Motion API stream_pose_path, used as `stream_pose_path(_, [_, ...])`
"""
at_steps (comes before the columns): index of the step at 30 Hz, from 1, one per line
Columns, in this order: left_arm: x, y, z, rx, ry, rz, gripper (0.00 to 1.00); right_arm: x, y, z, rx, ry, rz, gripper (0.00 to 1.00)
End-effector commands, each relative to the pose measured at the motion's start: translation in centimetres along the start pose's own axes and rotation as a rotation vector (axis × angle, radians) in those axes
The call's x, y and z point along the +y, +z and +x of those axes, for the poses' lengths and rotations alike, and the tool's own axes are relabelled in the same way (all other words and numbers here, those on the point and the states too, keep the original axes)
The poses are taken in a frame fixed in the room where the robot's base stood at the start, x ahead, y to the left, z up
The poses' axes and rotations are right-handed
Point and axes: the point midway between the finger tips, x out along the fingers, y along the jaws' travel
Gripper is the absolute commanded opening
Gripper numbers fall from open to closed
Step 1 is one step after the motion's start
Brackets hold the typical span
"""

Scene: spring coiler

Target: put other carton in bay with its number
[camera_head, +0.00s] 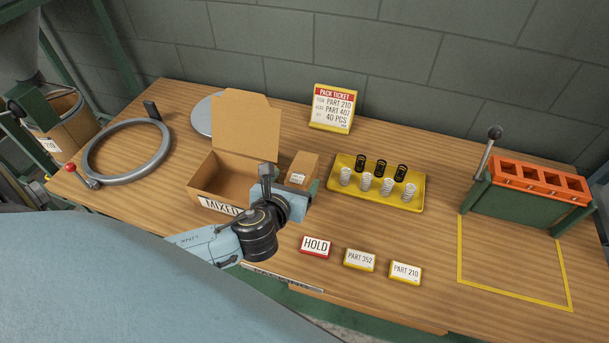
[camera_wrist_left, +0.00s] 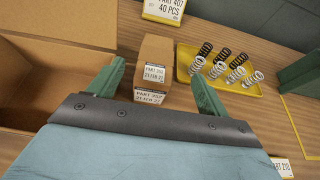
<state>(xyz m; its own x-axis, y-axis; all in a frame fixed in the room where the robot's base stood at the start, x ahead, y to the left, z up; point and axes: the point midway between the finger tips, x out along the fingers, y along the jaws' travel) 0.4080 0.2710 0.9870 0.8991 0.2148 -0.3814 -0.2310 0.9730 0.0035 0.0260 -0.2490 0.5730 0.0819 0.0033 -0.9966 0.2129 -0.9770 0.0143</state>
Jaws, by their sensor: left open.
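A small brown carton (camera_head: 303,165) stands on the table, just right of the large open box (camera_head: 215,185). In the left wrist view the carton (camera_wrist_left: 155,52) shows labels reading PART 352. My left gripper (camera_head: 286,184) is open, with its fingers on either side of the carton's near end in the wrist view. Along the table's front are a red HOLD sign (camera_head: 315,246), a PART 352 sign (camera_head: 359,260) and a PART 210 sign (camera_head: 405,273). My right gripper is not in view.
A yellow tray (camera_head: 415,205) with black and pale springs is right of the carton. A pack ticket (camera_head: 333,108) stands behind. A grey ring (camera_head: 92,165) is at the left.

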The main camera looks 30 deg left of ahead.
Motion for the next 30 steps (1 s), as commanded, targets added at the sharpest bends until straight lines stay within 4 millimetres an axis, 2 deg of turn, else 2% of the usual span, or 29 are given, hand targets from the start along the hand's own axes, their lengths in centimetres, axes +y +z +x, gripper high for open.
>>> stream_pose_path(3, [0.1, 0.0, 2.3, -0.001, 0.002, -0.001, 0.78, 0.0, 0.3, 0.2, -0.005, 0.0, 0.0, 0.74])
stream_pose_path(11, [0.1, -0.2, 4.3, 0.001, 0.001, -0.003, 0.78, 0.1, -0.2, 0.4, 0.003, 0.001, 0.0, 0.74])
stream_pose_path(21, [0.4, -1.0, 8.6, 0.002, 0.001, -0.003, 0.78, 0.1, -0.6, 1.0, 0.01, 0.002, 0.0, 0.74])
stream_pose_path(30, [0.4, -0.9, 9.0, 0.003, 0.0, -0.004, 0.78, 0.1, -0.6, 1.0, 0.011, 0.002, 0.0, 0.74])
